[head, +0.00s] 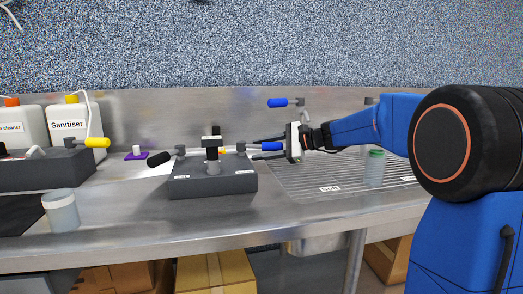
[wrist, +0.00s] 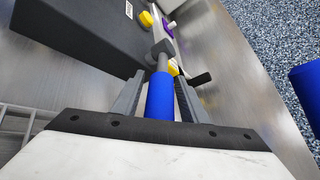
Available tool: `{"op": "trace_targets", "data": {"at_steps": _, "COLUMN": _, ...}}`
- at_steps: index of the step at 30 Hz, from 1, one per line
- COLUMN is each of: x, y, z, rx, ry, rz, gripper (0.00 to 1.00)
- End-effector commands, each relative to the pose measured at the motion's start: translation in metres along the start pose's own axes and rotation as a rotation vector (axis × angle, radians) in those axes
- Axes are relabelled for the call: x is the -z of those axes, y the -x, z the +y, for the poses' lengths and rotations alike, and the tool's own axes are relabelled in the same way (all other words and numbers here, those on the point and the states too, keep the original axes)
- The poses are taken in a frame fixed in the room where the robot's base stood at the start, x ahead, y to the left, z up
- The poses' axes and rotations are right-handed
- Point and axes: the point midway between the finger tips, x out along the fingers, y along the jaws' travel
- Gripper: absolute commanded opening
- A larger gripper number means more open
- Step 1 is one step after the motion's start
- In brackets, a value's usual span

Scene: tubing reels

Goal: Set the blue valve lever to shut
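The blue valve lever (head: 270,146) sticks out to the right from the dark grey valve block (head: 212,186) on the steel bench. My gripper (head: 264,149) reaches in from the right with its fingers on either side of the blue handle. In the wrist view, the blue lever (wrist: 160,98) lies between the two fingers (wrist: 158,95), with a visible gap beside it, so the gripper looks open around it. The lever's grey stem runs to a round grey hub. The block's labels are too small to read.
A second blue handle (head: 278,102) sits higher, behind my gripper. A black handle (head: 158,159) points left from the block. Bottles (head: 68,122), a yellow-handled block and a grey jar (head: 61,211) stand left. A green-lidded jar (head: 375,168) stands on the drainer at right.

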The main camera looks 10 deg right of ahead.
Motion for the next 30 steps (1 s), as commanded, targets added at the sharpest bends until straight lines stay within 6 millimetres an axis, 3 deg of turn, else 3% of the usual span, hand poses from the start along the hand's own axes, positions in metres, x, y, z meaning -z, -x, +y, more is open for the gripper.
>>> {"op": "trace_targets", "data": {"at_steps": 1, "x": 0.000, "y": 0.000, "z": 0.000, "rx": 0.000, "ry": 0.000, "rz": 0.000, "gripper": 0.26}}
{"op": "trace_targets", "data": {"at_steps": 4, "x": 0.000, "y": 0.000, "z": 0.000, "rx": 0.000, "ry": 0.000, "rz": 0.000, "gripper": 0.02}}
{"op": "trace_targets", "data": {"at_steps": 5, "x": 0.000, "y": 0.000, "z": 0.000, "rx": 0.000, "ry": 0.000, "rz": 0.000, "gripper": 0.00}}
{"op": "trace_targets", "data": {"at_steps": 30, "x": -0.011, "y": 0.005, "z": 0.012, "rx": 0.158, "ry": -0.066, "rz": 0.172, "gripper": 0.00}}
